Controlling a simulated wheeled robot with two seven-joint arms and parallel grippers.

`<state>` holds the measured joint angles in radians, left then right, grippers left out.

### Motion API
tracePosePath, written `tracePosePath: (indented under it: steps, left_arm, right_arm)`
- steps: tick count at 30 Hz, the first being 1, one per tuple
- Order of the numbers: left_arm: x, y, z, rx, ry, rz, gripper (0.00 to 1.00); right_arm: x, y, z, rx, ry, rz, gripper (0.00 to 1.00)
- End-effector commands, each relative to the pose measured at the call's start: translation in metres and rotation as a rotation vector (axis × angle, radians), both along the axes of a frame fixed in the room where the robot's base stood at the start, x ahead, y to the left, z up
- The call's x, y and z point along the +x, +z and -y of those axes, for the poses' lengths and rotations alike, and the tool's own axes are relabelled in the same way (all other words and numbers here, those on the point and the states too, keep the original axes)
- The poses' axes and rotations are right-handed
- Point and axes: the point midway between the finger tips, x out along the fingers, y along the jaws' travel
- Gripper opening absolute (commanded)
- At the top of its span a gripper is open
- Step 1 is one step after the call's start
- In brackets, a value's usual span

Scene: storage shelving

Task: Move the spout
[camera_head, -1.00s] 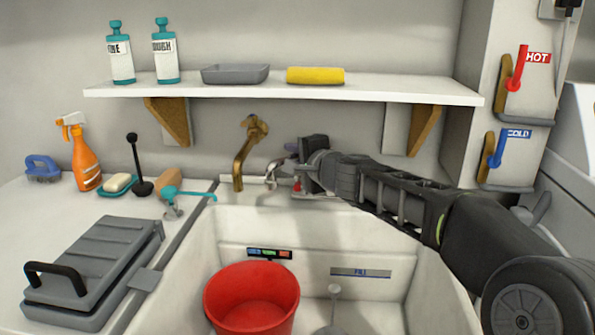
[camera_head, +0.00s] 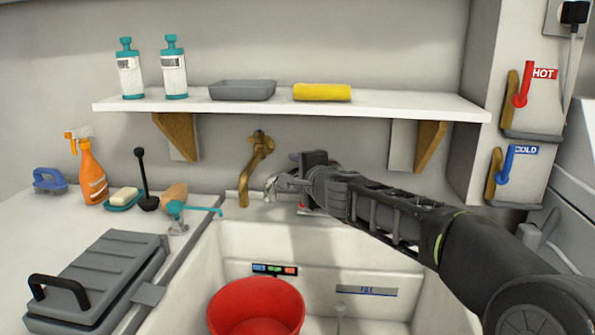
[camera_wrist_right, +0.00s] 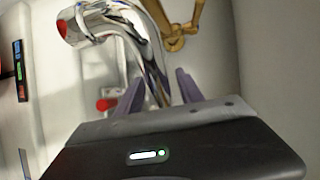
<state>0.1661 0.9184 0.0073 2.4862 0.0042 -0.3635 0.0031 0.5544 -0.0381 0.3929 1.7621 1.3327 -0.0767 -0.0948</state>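The chrome spout (camera_head: 271,187) is at the back rim of the sink, just right of a brass tap (camera_head: 255,166). My right gripper (camera_head: 287,178) is at the spout, reaching in from the right. In the right wrist view the curved chrome spout (camera_wrist_right: 138,42) rises between my two purple-grey fingers (camera_wrist_right: 160,88). A narrow gap shows between the spout and the right finger; contact on the left side is unclear. The fingers look open around it. My left gripper is out of view.
A red bucket (camera_head: 256,308) stands in the white sink (camera_head: 395,317). A shelf (camera_head: 375,103) with bottles, a tray and a yellow roll hangs above. Hot (camera_head: 522,88) and cold (camera_head: 504,164) levers are at right. A grey lidded case (camera_head: 105,268) lies on the left counter.

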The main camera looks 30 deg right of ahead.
Motion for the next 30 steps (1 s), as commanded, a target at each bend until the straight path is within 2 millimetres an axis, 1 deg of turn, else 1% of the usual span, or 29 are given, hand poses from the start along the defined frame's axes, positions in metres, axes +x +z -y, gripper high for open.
tracePosePath:
  steps: [8, 11, 14, 18, 22, 26, 30]
  left_arm:
    - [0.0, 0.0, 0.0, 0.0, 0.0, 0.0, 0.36]
    - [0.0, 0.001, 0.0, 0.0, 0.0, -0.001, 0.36]
    - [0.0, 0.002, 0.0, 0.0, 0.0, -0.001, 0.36]
    - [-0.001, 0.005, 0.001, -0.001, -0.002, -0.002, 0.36]
    - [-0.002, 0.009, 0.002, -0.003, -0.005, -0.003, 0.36]
    - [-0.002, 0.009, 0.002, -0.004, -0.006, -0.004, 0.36]
    - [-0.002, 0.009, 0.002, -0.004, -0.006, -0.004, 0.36]
  right_arm:
    - [-0.003, 0.002, -0.001, -0.001, 0.0, 0.002, 0.44]
    - [-0.011, 0.004, -0.002, -0.003, 0.0, 0.001, 0.44]
    - [-0.025, 0.008, -0.005, -0.004, 0.0, 0.002, 0.44]
    - [-0.048, 0.013, -0.009, -0.003, -0.001, 0.003, 0.44]
    - [-0.066, 0.017, -0.012, -0.002, 0.0, 0.002, 0.44]
    - [-0.075, 0.017, -0.013, -0.001, -0.001, 0.001, 0.44]
    - [-0.076, 0.016, -0.013, 0.0, 0.0, 0.0, 0.44]
